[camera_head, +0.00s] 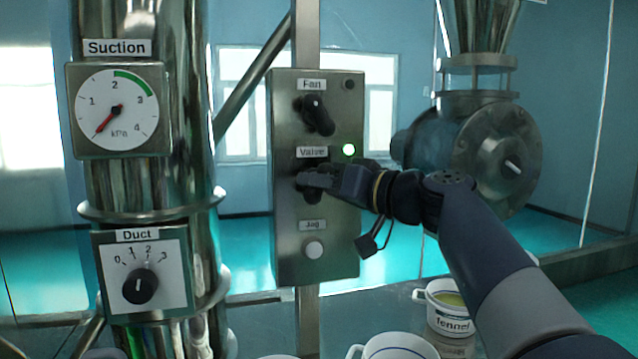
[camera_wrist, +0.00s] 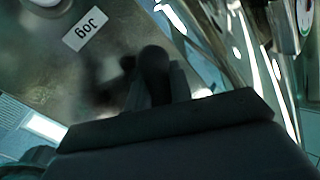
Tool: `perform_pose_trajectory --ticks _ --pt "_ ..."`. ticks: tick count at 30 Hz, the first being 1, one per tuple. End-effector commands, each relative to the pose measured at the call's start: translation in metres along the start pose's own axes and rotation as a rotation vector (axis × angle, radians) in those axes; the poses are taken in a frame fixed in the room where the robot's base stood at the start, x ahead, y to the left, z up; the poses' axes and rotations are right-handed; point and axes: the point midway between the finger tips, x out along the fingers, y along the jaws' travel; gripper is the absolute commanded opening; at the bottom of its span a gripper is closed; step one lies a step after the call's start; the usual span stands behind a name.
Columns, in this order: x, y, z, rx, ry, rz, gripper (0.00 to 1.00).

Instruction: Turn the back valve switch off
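The control panel (camera_head: 287,235) is a steel box on a post, with Fan, Valve and Jog labels from top to bottom. The valve switch (camera_wrist: 153,68) is a dark rotary knob below the Valve label (camera_head: 312,152). In the head view my gripper (camera_head: 309,182) covers most of it, so its pointing direction is hidden. A green lamp (camera_head: 348,150) beside the label is lit. In the wrist view my dark fingers lie close along both sides of the knob. I cannot tell whether they press on it.
The fan switch (camera_head: 317,115) sits just above my gripper, with an unlit lamp (camera_head: 348,85). The pale jog button (camera_head: 313,249) is below. A Suction gauge (camera_head: 117,108) and a Duct dial (camera_head: 140,285) are on the left. White pots, one marked fennel (camera_head: 448,322), stand below.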

Motion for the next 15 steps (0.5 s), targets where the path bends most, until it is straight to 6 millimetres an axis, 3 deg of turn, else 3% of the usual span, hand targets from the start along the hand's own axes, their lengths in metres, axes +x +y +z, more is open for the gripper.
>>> perform_pose_trajectory --ticks 5,15 --pt "-0.0002 0.0001 0.0000 0.000 0.000 0.000 0.00" --pt "-0.0001 0.0001 -0.0002 -0.041 -0.028 0.014 0.00"
